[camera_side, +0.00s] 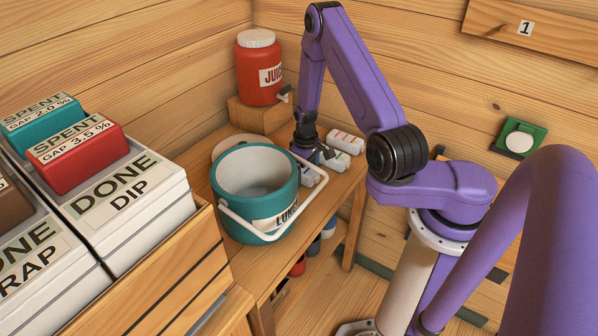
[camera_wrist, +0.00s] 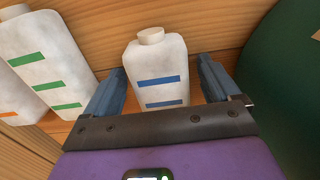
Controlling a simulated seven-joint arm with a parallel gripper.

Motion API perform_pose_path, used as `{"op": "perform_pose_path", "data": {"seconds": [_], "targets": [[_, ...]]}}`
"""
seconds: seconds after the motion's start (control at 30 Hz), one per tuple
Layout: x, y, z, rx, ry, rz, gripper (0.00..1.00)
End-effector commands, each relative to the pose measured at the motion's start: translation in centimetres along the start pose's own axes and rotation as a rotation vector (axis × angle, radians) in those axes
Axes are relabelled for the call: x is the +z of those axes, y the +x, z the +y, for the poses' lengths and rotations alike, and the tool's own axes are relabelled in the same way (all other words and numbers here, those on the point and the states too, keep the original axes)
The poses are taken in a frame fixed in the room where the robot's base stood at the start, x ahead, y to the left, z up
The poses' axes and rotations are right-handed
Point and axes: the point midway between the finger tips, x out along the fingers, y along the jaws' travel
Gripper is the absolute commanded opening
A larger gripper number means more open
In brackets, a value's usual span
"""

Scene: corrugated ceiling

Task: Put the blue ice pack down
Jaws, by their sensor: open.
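The blue ice pack (camera_wrist: 155,78) is a white bottle-shaped pack with two blue stripes. In the wrist view it lies on the wood between the spread fingers of my gripper (camera_wrist: 160,68), with small gaps showing at its sides. Its lower end is hidden behind the gripper body. In the side view my gripper (camera_side: 324,154) is low over the bench beside the teal bucket, and the packs there are partly hidden by it.
A green-striped pack (camera_wrist: 45,60) lies to the left in the wrist view, with an orange-striped one at the edge. The teal bucket (camera_side: 240,208) with a white handle stands close by. A red juice jug (camera_side: 258,75) stands on a wooden block (camera_side: 258,115) behind.

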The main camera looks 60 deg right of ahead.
Motion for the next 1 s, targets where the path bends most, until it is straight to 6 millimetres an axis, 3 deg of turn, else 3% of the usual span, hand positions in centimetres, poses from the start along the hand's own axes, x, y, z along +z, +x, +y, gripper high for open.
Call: {"op": "perform_pose_path", "data": {"seconds": [0.23, 0.43, 0.5, 0.77, 1.0], "targets": [[0.0, 0.1, 0.0, 0.0, 0.0, 0.0, 0.89], [0.0, 0.1, 0.0, 0.0, 0.001, 0.0, 0.24], [0.0, 0.1, 0.0, 0.0, 0.001, 0.001, 0.18], [0.0, -0.1, 0.1, 0.001, 0.001, 0.001, 0.17], [-0.1, -1.9, 0.1, 0.002, 0.002, 0.002, 0.17]]}}
